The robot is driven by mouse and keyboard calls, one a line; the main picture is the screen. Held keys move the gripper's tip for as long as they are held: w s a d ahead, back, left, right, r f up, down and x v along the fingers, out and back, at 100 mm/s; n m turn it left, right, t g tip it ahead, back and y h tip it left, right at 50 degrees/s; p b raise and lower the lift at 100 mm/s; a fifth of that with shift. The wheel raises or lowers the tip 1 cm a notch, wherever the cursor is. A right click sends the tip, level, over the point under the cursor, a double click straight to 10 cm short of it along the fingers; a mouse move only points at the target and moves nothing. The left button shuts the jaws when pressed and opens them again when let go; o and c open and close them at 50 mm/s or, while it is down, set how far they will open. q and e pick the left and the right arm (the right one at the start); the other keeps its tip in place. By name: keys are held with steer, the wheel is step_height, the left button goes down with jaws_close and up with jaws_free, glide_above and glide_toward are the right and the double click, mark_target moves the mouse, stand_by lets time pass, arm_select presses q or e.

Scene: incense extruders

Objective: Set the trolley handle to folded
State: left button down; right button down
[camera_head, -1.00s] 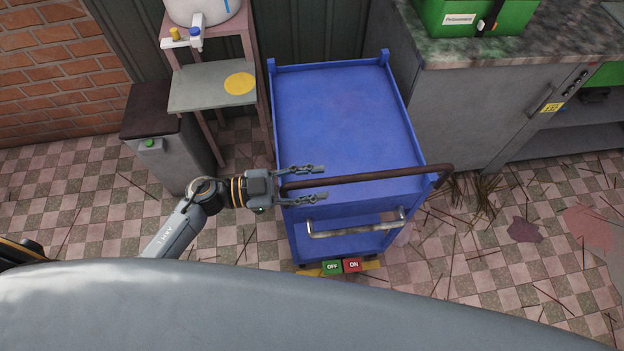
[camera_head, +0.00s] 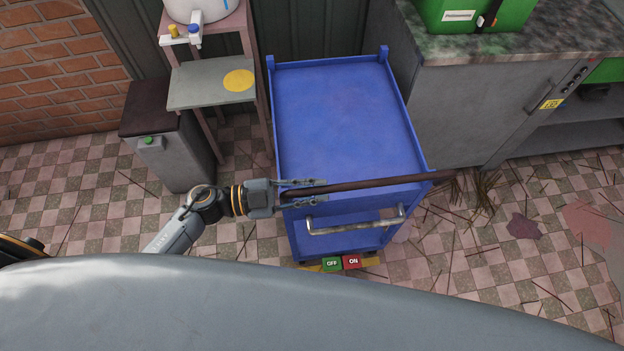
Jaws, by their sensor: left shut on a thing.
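The blue trolley (camera_head: 345,115) stands in the middle, its flat top empty. My left gripper (camera_head: 319,187) comes in from the left and is shut on the left end of this bar. The fingers partly hide that end. A bare metal bar (camera_head: 355,226) is fixed lower on the trolley's near face. My right gripper is not in view.
A grey cabinet with a stone top (camera_head: 470,105) stands close on the trolley's right. A shelf stand (camera_head: 205,88) and a grey bin (camera_head: 172,150) stand on the left. OFF and ON pedals (camera_head: 342,263) lie at the trolley's near foot.

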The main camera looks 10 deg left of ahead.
arm_select(q)
steer(key=shift+s+d+f+m, duration=0.2)
steer(key=shift+s+f+m, duration=0.1)
steer(key=shift+s+m, duration=0.3)
steer(key=shift+s+d+f+m, duration=0.15)
steer(key=shift+s+f+m, duration=0.15)
steer(key=shift+s+m, duration=0.25)
steer(key=shift+s+d+f+m, duration=0.2)
steer(key=shift+s+f+m, duration=0.1)
steer(key=shift+s+m, duration=0.25)
steer(key=shift+s, duration=0.15)
steer(key=c, duration=1.3)
jaws_free()
